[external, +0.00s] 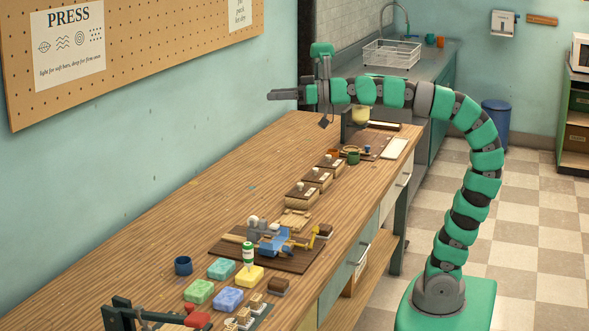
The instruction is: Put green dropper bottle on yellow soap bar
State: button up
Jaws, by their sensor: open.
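A small dropper bottle with a green cap and a green and white body (248,254) stands upright at the near part of the workbench. Its base meets the upper face of the yellow soap bar (251,278) in the picture. From this one view I cannot tell for sure whether it rests on the bar or stands just behind it. My gripper (272,95) is high above the far half of the bench, pointing left. It is open, holds nothing that I can see, and is well apart from the bottle and the bar.
Teal (221,268), green (199,291) and blue (228,300) soap bars lie close by. A dark blue mug (183,265) stands to the left. A board with a blue tool (273,241) lies behind the bottle. The left part of the wooden bench (190,215) is mostly clear.

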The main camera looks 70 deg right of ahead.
jog(key=s+d+r+m+h, duration=0.2)
jog(key=d+h, duration=0.3)
jog(key=d, duration=0.4)
jog(key=shift+s+d+g, duration=0.3)
jog(key=shift+s+g, duration=0.1)
jog(key=shift+s, duration=0.2)
notch_tip(320, 180, up, 10)
jog(key=p, duration=1)
